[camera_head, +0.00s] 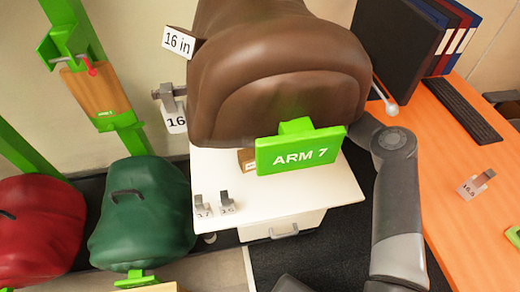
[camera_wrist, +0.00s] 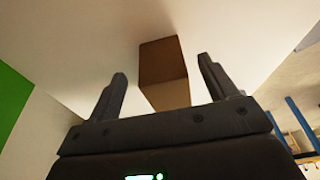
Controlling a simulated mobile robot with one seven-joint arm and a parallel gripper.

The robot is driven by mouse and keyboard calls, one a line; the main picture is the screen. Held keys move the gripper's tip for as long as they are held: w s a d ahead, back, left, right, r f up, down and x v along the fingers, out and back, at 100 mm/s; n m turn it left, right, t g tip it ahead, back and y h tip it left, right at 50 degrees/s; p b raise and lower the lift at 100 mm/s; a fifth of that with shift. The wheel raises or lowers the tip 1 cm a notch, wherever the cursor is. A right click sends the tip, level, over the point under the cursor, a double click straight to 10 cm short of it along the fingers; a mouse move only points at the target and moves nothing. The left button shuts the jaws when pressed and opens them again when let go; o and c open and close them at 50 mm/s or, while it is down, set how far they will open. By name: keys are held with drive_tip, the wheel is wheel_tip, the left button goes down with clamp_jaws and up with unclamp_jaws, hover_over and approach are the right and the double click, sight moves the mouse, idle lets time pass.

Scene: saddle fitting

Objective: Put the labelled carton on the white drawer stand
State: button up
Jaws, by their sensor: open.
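The white drawer stand (camera_head: 325,195) is in the middle of the head view, with a drawer and handle on its front. A small brown carton (camera_head: 246,158) rests on its top, mostly hidden behind the green ARM 7 sign; a pale patch shows on its face. In the wrist view a brown box (camera_wrist: 163,55), apparently this carton, appears between the fingers of my gripper (camera_wrist: 163,68) against a white surface. The fingers are open with a gap on both sides of the box. My gripper is hidden in the head view behind the saddle and sign.
A large brown saddle (camera_head: 280,70) hangs above the stand, with the green ARM 7 sign (camera_head: 300,151) in front. Small grey gauges (camera_head: 226,203) stand on the stand's left front. A green saddle (camera_head: 142,215) is at left, an orange desk (camera_head: 450,180) at right.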

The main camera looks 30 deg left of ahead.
drive_tip(key=w+d, duration=0.1)
drive_tip(key=w, duration=0.1)
drive_tip(key=w+d, duration=0.1)
drive_tip(key=w, duration=0.1)
drive_tip(key=shift+d, duration=0.4)
